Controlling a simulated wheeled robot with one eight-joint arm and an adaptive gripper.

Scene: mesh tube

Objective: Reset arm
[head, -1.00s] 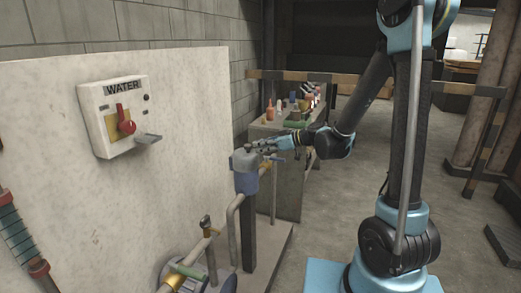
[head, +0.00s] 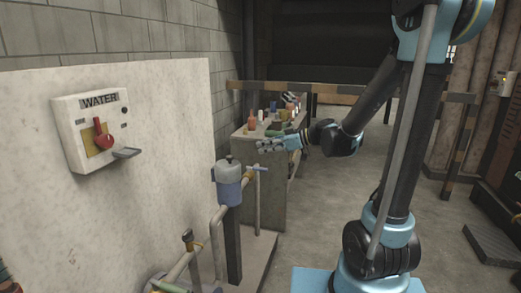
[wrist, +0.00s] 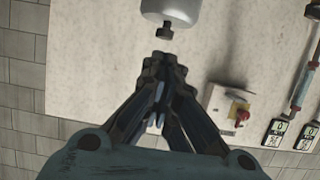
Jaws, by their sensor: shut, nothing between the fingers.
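My arm reaches from the blue base at the right of the head view toward the left. My gripper (head: 264,145) is shut and empty. In the head view it hangs in the air above and to the right of the blue and grey canister (head: 229,180) on its post. In the wrist view my gripper (wrist: 163,65) has its fingertips together, close below the canister's small dark knob (wrist: 165,31) in the picture. The grey canister top (wrist: 172,10) is cut off by the upper edge.
The WATER box (head: 93,130) with a red lever is on the pale panel (head: 170,115) at the left. Pipes (head: 190,255) run below the canister. A bench (head: 270,175) with bottles stands behind my gripper. A striped barrier (head: 340,90) crosses the back. Floor is open behind my arm.

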